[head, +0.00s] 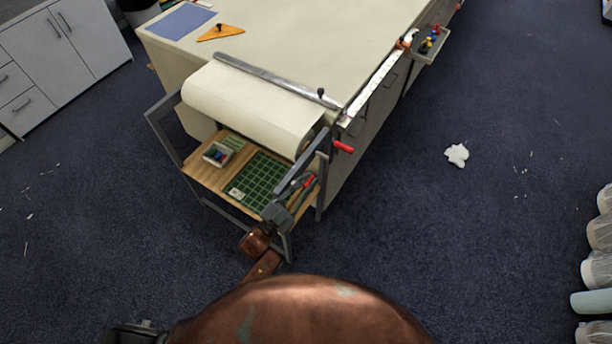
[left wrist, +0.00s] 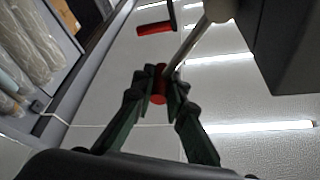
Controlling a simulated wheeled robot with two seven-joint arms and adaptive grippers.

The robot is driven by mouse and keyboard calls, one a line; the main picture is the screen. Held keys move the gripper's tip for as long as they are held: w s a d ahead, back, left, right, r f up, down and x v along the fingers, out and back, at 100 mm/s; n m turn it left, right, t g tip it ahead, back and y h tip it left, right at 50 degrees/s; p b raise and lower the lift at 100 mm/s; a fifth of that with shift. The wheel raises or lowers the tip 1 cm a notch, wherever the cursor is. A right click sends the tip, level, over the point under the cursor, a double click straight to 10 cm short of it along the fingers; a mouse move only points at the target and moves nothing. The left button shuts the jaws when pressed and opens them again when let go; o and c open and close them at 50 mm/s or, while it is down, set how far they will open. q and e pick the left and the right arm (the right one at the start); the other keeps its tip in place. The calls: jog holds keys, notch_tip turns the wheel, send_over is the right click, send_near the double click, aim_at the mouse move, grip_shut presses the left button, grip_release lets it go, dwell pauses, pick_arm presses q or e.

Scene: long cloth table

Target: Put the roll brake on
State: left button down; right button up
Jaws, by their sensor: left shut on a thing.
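The roll brake's lever shows in the left wrist view as a pale rod ending in a red grip (left wrist: 159,84). My left gripper (left wrist: 162,82) is shut around this red grip, its dark green fingers on both sides. In the head view my left gripper (head: 303,188) is at the near right end of the roll stand, with a bit of the red grip (head: 308,182) between its fingers. The cream cloth roll (head: 250,108) lies in the stand at the table's end. The brake's contact with the roll is hidden. My right gripper is not in view.
A crank with a red handle (head: 343,147) sticks out just above and right of my gripper; it also shows in the left wrist view (left wrist: 155,28). A wooden shelf (head: 205,172) with a green mat (head: 262,176) lies under the roll.

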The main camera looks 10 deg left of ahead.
pick_arm(q)
jog(key=shift+s+d+f+m+g+h, duration=0.2)
jog(key=shift+d+f+m+g, duration=0.4)
jog(key=shift+m, duration=0.75)
jog(key=shift+s+d+f+m+g+h, duration=0.2)
jog(key=shift+f+m+g, duration=0.5)
jog(key=shift+m, duration=0.6)
jog(key=shift+s+d+f+m+g+h, duration=0.1)
jog(key=shift+s+d+f+m+g, duration=0.25)
jog(key=shift+f+m, duration=0.75)
jog(key=shift+d+r+m, duration=0.15)
jog(key=shift+r+m, duration=0.05)
jog(key=shift+m, duration=0.05)
jog(key=c, duration=2)
grip_release()
jog(key=shift+o, duration=0.3)
jog(key=shift+w, duration=0.1)
jog(key=v, duration=1.2)
